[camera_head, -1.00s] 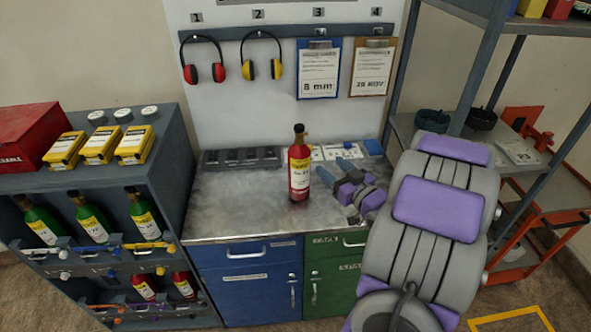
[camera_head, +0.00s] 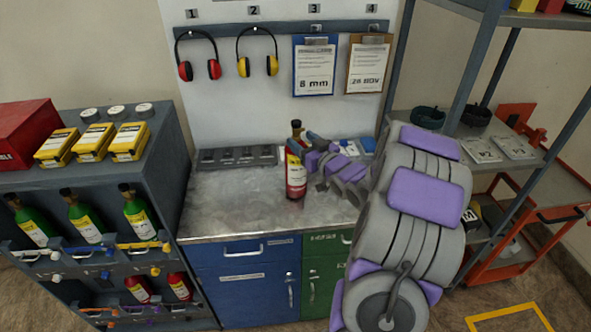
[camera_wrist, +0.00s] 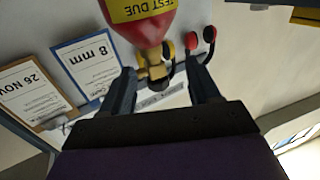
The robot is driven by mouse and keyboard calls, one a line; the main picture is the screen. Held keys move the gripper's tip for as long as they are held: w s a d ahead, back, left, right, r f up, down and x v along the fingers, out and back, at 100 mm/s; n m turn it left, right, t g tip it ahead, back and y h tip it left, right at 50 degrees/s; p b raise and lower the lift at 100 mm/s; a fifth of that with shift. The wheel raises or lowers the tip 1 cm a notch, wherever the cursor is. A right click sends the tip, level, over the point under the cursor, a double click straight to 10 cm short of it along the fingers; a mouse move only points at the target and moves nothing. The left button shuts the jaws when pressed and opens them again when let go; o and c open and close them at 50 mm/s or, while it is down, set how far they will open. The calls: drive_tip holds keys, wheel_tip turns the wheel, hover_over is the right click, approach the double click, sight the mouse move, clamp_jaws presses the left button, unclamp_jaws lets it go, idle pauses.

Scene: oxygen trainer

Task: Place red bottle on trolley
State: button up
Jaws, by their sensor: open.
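A red bottle (camera_head: 296,178) with a yellow label and dark neck stands upright on the metal worktop. My gripper (camera_head: 300,142) is open at the bottle's upper part and hides some of its neck and shoulder. In the wrist view the red bottle (camera_wrist: 142,22), with a "TEST DUE" label, shows between the two fingers of my open gripper (camera_wrist: 160,85). Whether a finger touches it, I cannot tell. An orange trolley (camera_head: 560,205) with a grey top stands at the right, partly behind the shelf post.
A grey rack (camera_head: 160,180) with green and red bottles stands left. Ear defenders (camera_head: 198,68) and clipboards (camera_head: 314,70) hang on the back board. A grey shelf unit (camera_head: 480,60) stands between worktop and trolley.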

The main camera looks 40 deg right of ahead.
sight(299, 134)
drive_tip(key=w, duration=0.1)
drive_tip(key=w+d+b, duration=0.1)
drive_tip(key=w, duration=0.3)
drive_tip(key=shift+d+r, duration=0.1)
drive_tip(key=shift+d, duration=0.3)
drive_tip(key=shift+a, duration=0.1)
drive_tip(key=shift+a, duration=0.1)
drive_tip(key=shift+a+r, duration=0.1)
drive_tip(key=shift+a, duration=0.05)
drive_tip(key=shift+c, duration=1.3)
drive_tip(key=shift+d, duration=0.2)
drive_tip(key=c, duration=0.6)
clamp_jaws()
